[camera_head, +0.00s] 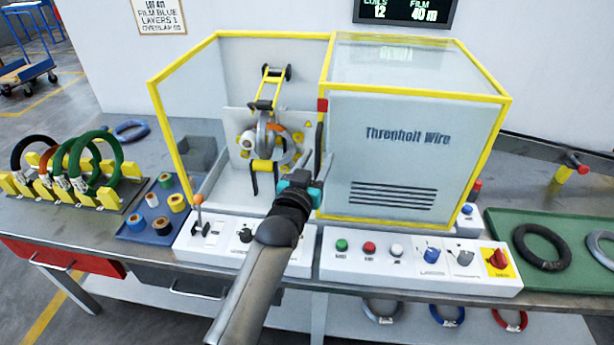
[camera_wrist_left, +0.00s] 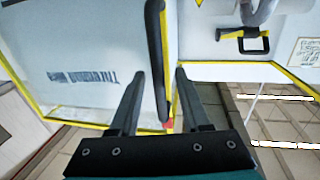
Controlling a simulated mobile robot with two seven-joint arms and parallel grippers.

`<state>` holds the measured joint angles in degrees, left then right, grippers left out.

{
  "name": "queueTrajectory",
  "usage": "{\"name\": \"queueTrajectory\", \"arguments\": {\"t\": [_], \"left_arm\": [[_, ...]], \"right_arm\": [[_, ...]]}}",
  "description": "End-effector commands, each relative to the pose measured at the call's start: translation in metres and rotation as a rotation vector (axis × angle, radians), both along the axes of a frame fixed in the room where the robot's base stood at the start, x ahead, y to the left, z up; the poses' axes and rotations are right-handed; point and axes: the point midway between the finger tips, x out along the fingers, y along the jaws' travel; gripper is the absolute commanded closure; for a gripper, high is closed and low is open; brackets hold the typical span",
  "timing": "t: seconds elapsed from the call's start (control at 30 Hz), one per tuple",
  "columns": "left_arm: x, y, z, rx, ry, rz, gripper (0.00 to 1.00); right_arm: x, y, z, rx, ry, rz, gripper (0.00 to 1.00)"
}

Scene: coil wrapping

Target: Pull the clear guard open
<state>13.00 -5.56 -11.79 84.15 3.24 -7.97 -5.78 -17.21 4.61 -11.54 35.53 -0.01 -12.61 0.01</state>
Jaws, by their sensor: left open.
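The clear guard (camera_head: 172,130) has a yellow frame and covers the wrapping head (camera_head: 266,140) at the middle of the bench. A black upright handle bar (camera_head: 319,138) stands beside the box lettered "Threnholt Wire". In the left wrist view the handle (camera_wrist_left: 160,60) lies between the two fingers of my left gripper (camera_wrist_left: 160,75). The fingers are spread, with gaps showing beside the bar, so it is not gripped. In the head view my left gripper (camera_head: 321,168) is at the lower end of the handle. My right gripper is not in view.
White control panels (camera_head: 420,275) with buttons and knobs run along the front, below my left arm. A coil rack (camera_head: 80,190) and a blue tray (camera_head: 135,228) stand at left. A green tray (camera_head: 510,225) with coils lies at right.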

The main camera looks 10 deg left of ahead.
Motion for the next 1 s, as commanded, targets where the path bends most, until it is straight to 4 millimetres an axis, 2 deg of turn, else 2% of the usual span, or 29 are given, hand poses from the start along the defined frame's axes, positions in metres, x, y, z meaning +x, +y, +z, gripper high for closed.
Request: {"name": "queueTrajectory", "arguments": {"t": [0.17, 0.7, 1.0], "left_arm": [[-0.019, 0.005, -0.001, 0.001, 0.003, 0.0, 0.53], [-0.109, 0.025, -0.002, 0.001, 0.004, -0.001, 0.53], [-0.14, 0.033, 0.0, 0.0, 0.001, 0.0, 0.53]], "right_arm": [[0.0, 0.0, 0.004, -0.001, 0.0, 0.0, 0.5], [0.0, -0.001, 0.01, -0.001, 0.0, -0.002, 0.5], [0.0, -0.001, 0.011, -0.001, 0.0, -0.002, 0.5]]}}
